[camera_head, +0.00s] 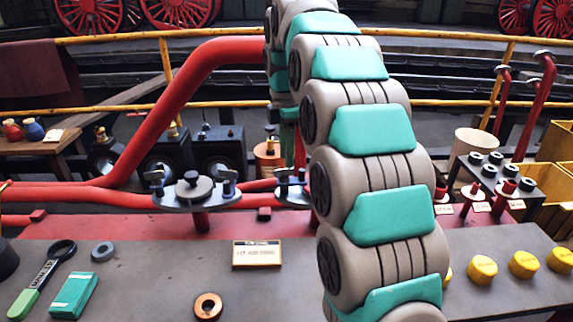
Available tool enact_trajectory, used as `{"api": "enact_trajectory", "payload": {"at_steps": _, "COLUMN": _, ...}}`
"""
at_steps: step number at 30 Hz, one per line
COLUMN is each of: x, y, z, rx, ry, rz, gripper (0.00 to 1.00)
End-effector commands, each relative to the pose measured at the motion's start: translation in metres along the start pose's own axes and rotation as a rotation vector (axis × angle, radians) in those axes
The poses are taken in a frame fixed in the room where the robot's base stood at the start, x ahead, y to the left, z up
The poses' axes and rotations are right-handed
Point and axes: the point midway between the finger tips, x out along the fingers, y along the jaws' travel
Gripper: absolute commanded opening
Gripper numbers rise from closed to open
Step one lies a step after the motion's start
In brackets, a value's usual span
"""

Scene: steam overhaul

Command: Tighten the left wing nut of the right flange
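The right flange (296,199) is a dark plate on the red pipework, with its right part hidden behind my arm. Its left wing nut (290,177) is dark and stands on the visible left end. My gripper (288,138) shows only in part, as a dark and green end hanging behind my arm above the right flange. Its fingertips are not clear, so I cannot tell whether it is open or touches the nut. The left flange (195,203) is in full view with a wing nut on its left (156,182) and right (228,184).
A green-handled tool (42,280), a teal box (74,296), grey ring (102,251), copper ring (208,306) and label plate (257,254) lie on the grey bench. Yellow knobs (482,269) and a black valve rack (495,176) stand right. A thick red pipe (165,115) rises left.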

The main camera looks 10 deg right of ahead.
Motion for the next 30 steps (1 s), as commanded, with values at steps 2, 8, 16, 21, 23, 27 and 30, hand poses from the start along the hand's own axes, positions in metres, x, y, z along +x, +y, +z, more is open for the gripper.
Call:
{"api": "enact_trajectory", "payload": {"at_steps": 2, "x": 0.008, "y": 0.0, "z": 0.0, "rx": 0.0, "ry": 0.0, "rz": 0.001, "gripper": 0.4}}
{"api": "enact_trajectory", "payload": {"at_steps": 8, "x": 0.027, "y": 0.0, "z": 0.0, "rx": 0.0, "ry": 0.0, "rz": 0.002, "gripper": 0.4}}
{"api": "enact_trajectory", "payload": {"at_steps": 16, "x": 0.031, "y": 0.001, "z": 0.0, "rx": 0.001, "ry": 0.0, "rz": 0.003, "gripper": 0.4}}
{"api": "enact_trajectory", "payload": {"at_steps": 21, "x": 0.031, "y": 0.0, "z": 0.0, "rx": 0.001, "ry": 0.0, "rz": 0.002, "gripper": 0.28}}
{"api": "enact_trajectory", "payload": {"at_steps": 23, "x": 0.031, "y": 0.0, "z": 0.0, "rx": 0.001, "ry": 0.0, "rz": 0.002, "gripper": 0.21}}
{"api": "enact_trajectory", "payload": {"at_steps": 27, "x": 0.031, "y": 0.0, "z": 0.0, "rx": 0.001, "ry": 0.0, "rz": 0.002, "gripper": 0.05}}
{"api": "enact_trajectory", "payload": {"at_steps": 30, "x": 0.031, "y": 0.0, "z": 0.0, "rx": 0.001, "ry": 0.0, "rz": 0.003, "gripper": 0.0}}
